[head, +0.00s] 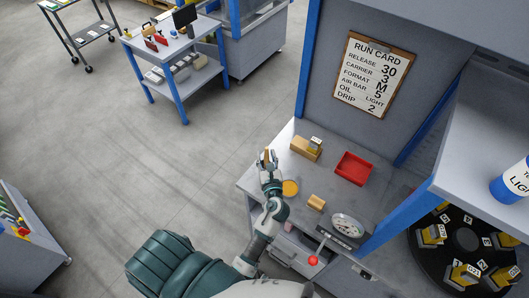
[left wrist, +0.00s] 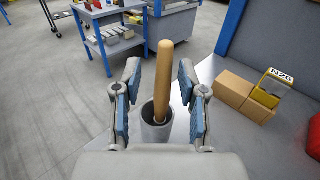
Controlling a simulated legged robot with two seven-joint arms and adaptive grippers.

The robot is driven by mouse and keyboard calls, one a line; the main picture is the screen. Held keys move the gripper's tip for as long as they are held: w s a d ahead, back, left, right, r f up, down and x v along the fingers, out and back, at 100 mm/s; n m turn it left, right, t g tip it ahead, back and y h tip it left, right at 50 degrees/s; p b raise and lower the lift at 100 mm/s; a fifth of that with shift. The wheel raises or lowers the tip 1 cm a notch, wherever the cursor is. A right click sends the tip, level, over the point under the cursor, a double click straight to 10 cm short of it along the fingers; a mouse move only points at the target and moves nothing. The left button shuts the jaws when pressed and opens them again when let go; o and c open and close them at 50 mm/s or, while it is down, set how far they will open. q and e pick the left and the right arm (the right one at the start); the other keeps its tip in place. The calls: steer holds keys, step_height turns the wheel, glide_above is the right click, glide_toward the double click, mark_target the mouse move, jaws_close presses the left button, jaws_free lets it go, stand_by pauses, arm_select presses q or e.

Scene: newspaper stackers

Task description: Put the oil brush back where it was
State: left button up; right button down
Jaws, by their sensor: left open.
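The oil brush (left wrist: 163,78) shows in the left wrist view as an upright, slightly tilted wooden handle. Its lower end is inside a grey cup (left wrist: 157,132) on the bench, so the bristles are hidden. My left gripper (left wrist: 159,82) is open, with one blue-padded finger on each side of the handle and visible gaps between. In the head view my left gripper (head: 268,160) is over the bench's left edge, and it mostly hides the cup and brush. My right gripper is not in view.
On the bench (head: 325,178) are a wooden block with a yellow-and-grey piece (head: 306,147), a red tray (head: 354,168), a yellow round item (head: 290,187), a small wooden block (head: 317,202) and a dial gauge (head: 347,225). A run card (head: 375,75) hangs on the back panel.

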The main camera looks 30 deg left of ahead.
arm_select(q)
steer(key=b+v, duration=0.1)
steer(key=v, duration=0.8)
steer(key=shift+s+d, duration=0.2)
steer(key=shift+s, duration=0.1)
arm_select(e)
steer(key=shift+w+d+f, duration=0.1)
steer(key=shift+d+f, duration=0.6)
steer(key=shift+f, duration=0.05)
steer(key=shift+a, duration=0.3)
